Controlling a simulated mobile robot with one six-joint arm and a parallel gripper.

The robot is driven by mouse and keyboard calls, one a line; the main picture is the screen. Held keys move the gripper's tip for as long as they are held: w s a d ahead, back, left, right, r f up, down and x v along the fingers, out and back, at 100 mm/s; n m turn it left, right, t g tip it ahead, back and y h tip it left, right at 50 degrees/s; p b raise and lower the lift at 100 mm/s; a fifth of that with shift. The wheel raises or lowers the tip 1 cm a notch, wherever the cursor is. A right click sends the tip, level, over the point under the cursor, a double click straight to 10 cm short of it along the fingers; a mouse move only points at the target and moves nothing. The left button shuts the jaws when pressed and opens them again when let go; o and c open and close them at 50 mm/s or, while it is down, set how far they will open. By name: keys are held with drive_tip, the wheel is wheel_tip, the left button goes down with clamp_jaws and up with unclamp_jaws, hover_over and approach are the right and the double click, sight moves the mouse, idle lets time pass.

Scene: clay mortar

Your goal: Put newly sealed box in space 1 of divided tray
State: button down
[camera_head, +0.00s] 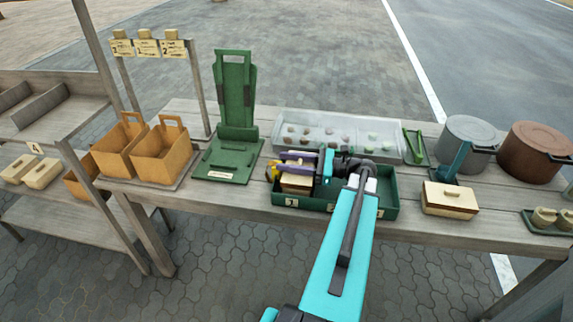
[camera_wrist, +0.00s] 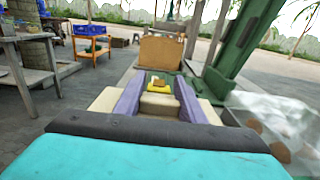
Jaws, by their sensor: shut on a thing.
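The green divided tray (camera_head: 390,203) sits near the table's front edge, its front wall labelled; the label 1 is at the left end. My gripper (camera_head: 294,172) is over that left compartment, its purple fingers shut on a cream box (camera_head: 296,184). The box appears within or just over space 1; I cannot tell whether it touches the tray floor. In the wrist view my gripper (camera_wrist: 158,98) has a cream middle part of the box (camera_wrist: 158,106) between its fingers, with cream surfaces outside both fingers. My arm hides much of the tray's middle.
A clear bin (camera_head: 385,137) with small lumps stands behind the tray. A green stand (camera_head: 235,100) and tan caddies (camera_head: 162,150) are to the left. Another cream box (camera_head: 450,200), a grey pot (camera_head: 468,140) and a brown pot (camera_head: 536,153) are to the right.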

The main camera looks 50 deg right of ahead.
drive_tip(key=shift+f+b, duration=0.35)
drive_tip(key=shift+b, duration=0.35)
drive_tip(key=c, duration=1.2)
unclamp_jaws()
drive_tip(key=shift+o, duration=0.2)
drive_tip(key=shift+r+p, duration=0.35)
drive_tip(key=shift+p, duration=0.3)
drive_tip(key=shift+r+p, duration=0.4)
drive_tip(key=shift+p, duration=0.35)
drive_tip(key=b+v, duration=0.3)
drive_tip(key=v, duration=0.9)
drive_tip(key=shift+f+b, duration=0.15)
drive_tip(key=shift+b, duration=0.15)
